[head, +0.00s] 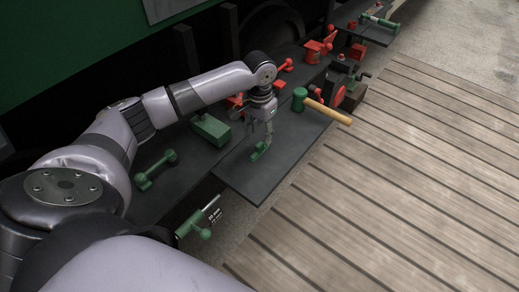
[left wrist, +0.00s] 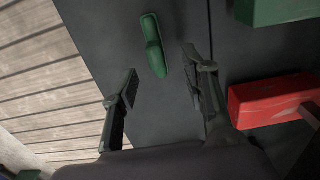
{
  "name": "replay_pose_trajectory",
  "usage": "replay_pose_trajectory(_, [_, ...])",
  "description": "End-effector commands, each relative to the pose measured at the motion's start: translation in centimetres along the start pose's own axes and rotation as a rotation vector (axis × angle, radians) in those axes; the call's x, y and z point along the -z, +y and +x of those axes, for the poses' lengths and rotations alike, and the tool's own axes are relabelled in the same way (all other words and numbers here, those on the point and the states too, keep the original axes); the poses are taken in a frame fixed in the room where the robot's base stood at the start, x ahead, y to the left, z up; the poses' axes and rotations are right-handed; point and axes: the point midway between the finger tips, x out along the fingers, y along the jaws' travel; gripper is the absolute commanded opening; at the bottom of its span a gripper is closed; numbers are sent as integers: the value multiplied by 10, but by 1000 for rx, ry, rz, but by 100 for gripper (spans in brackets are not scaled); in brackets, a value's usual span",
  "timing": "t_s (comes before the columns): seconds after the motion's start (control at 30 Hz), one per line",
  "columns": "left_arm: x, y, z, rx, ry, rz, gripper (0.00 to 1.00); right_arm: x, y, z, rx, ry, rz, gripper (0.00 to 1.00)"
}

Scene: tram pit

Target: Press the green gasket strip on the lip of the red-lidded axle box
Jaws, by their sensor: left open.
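A small green strip-like piece (head: 260,151) lies on the dark grey plate (head: 254,184); it also shows in the left wrist view (left wrist: 153,45). My left gripper (head: 266,140) points down over the plate close to this piece. In the left wrist view its two fingers (left wrist: 158,92) are apart with nothing between them, and the green piece lies just beyond the fingertips. Several red parts stand farther back, among them a dark and red box (head: 352,94); I cannot tell which is the red-lidded axle box. Its lip is not discernible. My right gripper is not in view.
A green-headed mallet (head: 318,105) lies across the plate's right side. A green box (head: 211,129) and a green dumbbell-shaped part (head: 155,169) lie to the left. A red block (left wrist: 272,101) shows in the left wrist view. Wooden decking (head: 390,175) on the right is clear.

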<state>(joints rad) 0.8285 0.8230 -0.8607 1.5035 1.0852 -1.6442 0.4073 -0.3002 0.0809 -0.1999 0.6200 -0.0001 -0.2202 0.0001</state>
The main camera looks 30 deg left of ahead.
Motion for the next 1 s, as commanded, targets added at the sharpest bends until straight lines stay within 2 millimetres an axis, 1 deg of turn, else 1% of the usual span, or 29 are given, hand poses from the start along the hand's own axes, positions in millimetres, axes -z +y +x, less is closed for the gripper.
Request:
replay_pose_trajectory(0.13, [-2, 1, 10, 1, -2, 1, 42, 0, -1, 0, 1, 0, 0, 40])
replay_pose_trajectory(0.33, [-6, 4, 40, 1, -2, -1, 42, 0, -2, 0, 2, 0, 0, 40])
replay_pose_trajectory(0.43, [-6, 4, 51, 1, -1, 0, 42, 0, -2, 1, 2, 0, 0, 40])
replay_pose_trajectory(0.53, [-6, 4, 55, 1, -1, 1, 42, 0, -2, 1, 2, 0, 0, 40])
replay_pose_trajectory(0.73, [-6, 4, 54, 1, 0, 1, 41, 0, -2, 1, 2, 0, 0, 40])
replay_pose_trajectory(1.0, [-6, 4, 54, 1, 0, 1, 23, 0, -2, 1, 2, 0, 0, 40])
